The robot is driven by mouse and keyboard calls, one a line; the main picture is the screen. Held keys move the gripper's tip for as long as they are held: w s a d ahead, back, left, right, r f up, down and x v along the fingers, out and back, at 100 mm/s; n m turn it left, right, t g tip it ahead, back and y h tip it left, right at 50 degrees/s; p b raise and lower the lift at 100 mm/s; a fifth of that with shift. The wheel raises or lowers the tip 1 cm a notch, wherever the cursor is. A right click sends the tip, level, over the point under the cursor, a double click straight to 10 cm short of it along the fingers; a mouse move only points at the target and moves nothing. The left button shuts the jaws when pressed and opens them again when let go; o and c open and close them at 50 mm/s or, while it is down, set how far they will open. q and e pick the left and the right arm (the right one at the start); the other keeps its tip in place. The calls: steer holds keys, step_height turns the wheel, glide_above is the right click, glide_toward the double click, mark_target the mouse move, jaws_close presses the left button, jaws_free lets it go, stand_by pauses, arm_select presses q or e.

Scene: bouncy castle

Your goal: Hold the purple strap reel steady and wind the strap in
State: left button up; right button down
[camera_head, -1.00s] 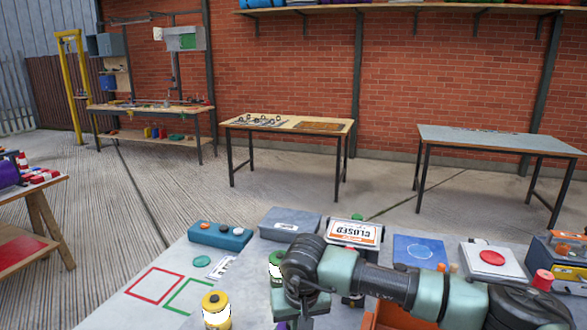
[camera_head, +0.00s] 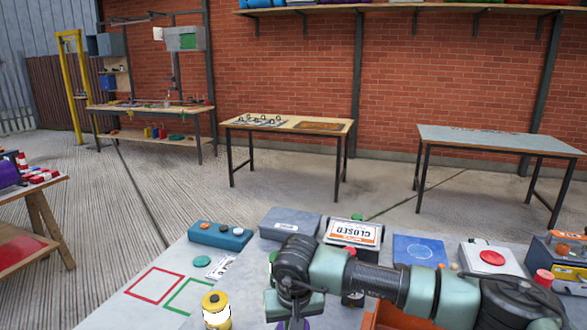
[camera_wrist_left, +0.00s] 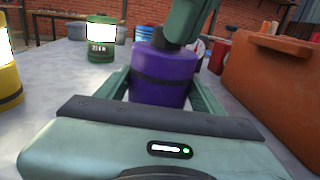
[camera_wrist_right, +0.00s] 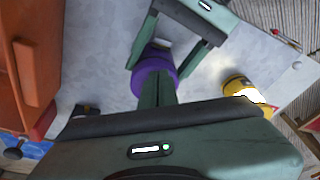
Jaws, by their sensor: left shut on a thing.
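The purple strap reel (camera_wrist_left: 165,75) stands upright on the grey table, with a dark band around it. It also shows from above in the right wrist view (camera_wrist_right: 152,82). My left gripper (camera_wrist_left: 163,88) is shut on the reel, one finger at each side. My right gripper (camera_wrist_right: 158,92) is over the reel's top with its fingers together; whether anything is between the tips is hidden. In the head view my right arm comes down over the reel, and only a little purple shows at the bottom edge. I cannot make out the strap.
An orange bin (camera_wrist_left: 272,85) stands close to the right of the reel in the left wrist view. A yellow jar (camera_head: 216,310) and a green canister (camera_wrist_left: 100,40) stand to its left.

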arm_select(q)
steer(key=shift+s+d, duration=0.1)
arm_select(e)
step_height(320, 180, up, 6)
steer(key=shift+s, duration=0.35)
stand_by(0.3)
step_height(320, 180, down, 6)
steer(key=d, duration=0.1)
steer(key=shift+w+d, duration=0.3)
steer(key=shift+d, duration=0.05)
stand_by(0.5)
steer(key=shift+w, duration=0.2)
stand_by(0.7)
